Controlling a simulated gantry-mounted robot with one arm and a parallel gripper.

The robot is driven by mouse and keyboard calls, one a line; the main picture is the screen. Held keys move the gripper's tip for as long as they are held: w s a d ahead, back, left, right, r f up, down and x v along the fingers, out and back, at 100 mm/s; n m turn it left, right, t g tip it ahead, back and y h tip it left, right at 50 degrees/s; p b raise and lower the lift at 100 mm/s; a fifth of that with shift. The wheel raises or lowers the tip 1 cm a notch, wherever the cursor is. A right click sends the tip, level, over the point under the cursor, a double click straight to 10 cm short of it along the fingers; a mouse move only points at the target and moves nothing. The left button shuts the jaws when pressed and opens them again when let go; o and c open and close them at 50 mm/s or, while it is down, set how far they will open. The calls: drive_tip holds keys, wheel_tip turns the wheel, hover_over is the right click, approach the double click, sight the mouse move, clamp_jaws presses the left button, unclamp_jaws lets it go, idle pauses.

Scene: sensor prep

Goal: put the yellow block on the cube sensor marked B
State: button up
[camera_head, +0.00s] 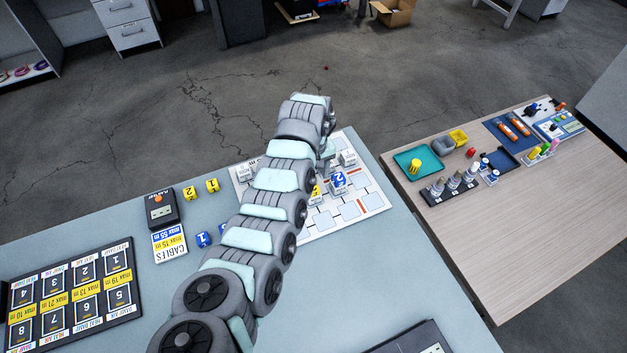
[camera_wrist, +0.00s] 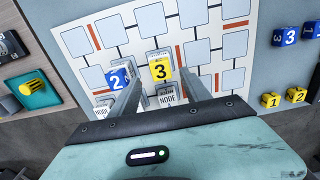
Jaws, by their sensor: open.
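A yellow block marked 3 (camera_wrist: 160,71) shows between the two fingers of my gripper (camera_wrist: 163,76). It appears to sit on a white cube sensor (camera_wrist: 155,56). My gripper is open, with a finger on each side of the block; I cannot tell whether either touches it. In the head view the yellow block (camera_head: 315,193) is partly hidden by my arm. Another white cube sensor marked NODE (camera_wrist: 168,97) is just nearer the wrist. I cannot read a B on any cube.
A blue block marked 2 (camera_wrist: 117,78) stands on a cube close to the left finger. The white board (camera_head: 374,199) lies underneath. Two more yellow blocks (camera_head: 190,193) and blue blocks (camera_head: 203,239) lie off the board. A side table (camera_head: 520,215) stands at right.

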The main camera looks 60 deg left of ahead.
sight(314, 188)
wheel_tip(314, 188, up, 6)
idle(0.4)
drive_tip(key=shift+r, duration=0.1)
